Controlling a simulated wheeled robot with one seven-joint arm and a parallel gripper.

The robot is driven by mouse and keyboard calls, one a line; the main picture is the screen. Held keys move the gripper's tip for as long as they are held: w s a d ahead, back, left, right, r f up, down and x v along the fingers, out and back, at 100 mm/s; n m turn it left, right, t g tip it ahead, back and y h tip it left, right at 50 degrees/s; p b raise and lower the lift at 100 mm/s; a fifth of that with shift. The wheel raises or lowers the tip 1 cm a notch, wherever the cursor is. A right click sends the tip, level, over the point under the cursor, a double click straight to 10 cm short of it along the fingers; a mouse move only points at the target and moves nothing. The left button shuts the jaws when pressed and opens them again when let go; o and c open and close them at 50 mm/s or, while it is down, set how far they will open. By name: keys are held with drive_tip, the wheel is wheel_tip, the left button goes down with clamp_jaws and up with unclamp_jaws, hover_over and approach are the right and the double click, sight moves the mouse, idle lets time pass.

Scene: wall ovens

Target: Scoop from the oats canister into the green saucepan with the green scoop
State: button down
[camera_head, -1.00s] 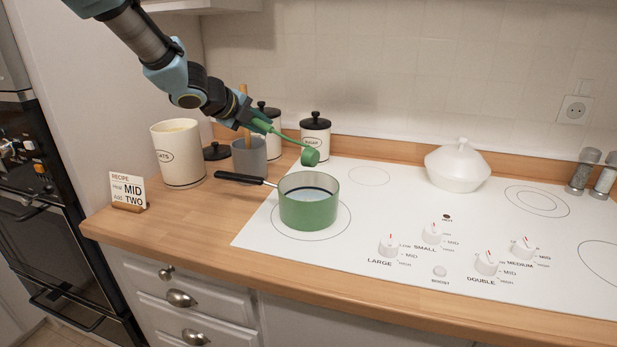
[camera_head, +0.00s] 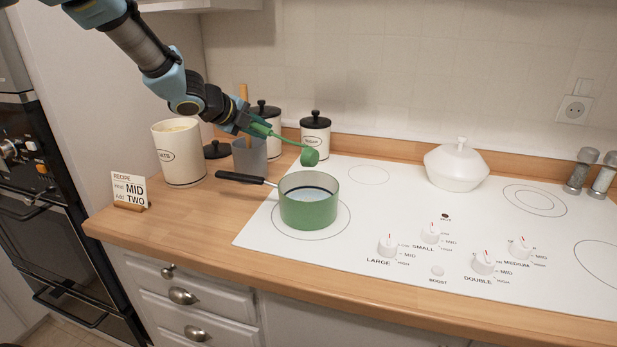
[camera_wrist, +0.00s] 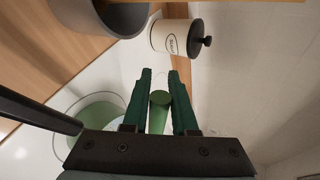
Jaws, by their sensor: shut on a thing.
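My gripper (camera_head: 262,129) is shut on the green scoop (camera_head: 309,156) and holds it in the air above the back rim of the green saucepan (camera_head: 309,212). The scoop's cup hangs over the saucepan's far side; its inside is hidden. In the wrist view the scoop (camera_wrist: 160,99) lies between the fingers (camera_wrist: 160,100). The saucepan stands on the front left ring of the hob with a whitish liquid inside and its black handle pointing left. It shows partly in the wrist view (camera_wrist: 68,102). The oats canister (camera_head: 182,153), white and open, stands on the counter at left, filled near the top.
A recipe card (camera_head: 129,188) reads "MID" and "TWO". A grey crock (camera_head: 249,159) with a wooden utensil, a black lid (camera_head: 217,150) and lidded canisters (camera_head: 315,134) stand behind. A white lidded pot (camera_head: 456,166) sits at the hob's back. Knobs line the hob's front.

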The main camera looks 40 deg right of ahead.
drive_tip(key=shift+w+f+n+g+p, duration=0.15)
drive_tip(key=shift+f+n+g+p, duration=0.15)
drive_tip(key=shift+f+p, duration=0.55)
drive_tip(key=shift+w+f+n+g+p, duration=0.15)
drive_tip(key=shift+f+n+g+p, duration=0.15)
drive_tip(key=shift+f+p, duration=0.55)
idle(0.6)
drive_tip(key=s+d+r+m+t+b, duration=0.2)
drive_tip(key=s+r+m+t+b, duration=0.5)
drive_tip(key=r+b, duration=0.8)
drive_tip(key=s+d+m+t+b, duration=0.1)
drive_tip(key=s+m+t+b, duration=0.1)
drive_tip(key=s+b, duration=0.5)
drive_tip(key=s+d+m+t+h+b, duration=0.1)
drive_tip(key=s+d+m+t+b, duration=0.1)
drive_tip(key=s+b, duration=0.6)
drive_tip(key=m+t+b, duration=0.1)
drive_tip(key=b, duration=0.1)
drive_tip(key=shift+s+d+f+m+b, duration=0.2)
drive_tip(key=shift+f+m+b, duration=0.1)
drive_tip(key=shift+f+b, duration=0.1)
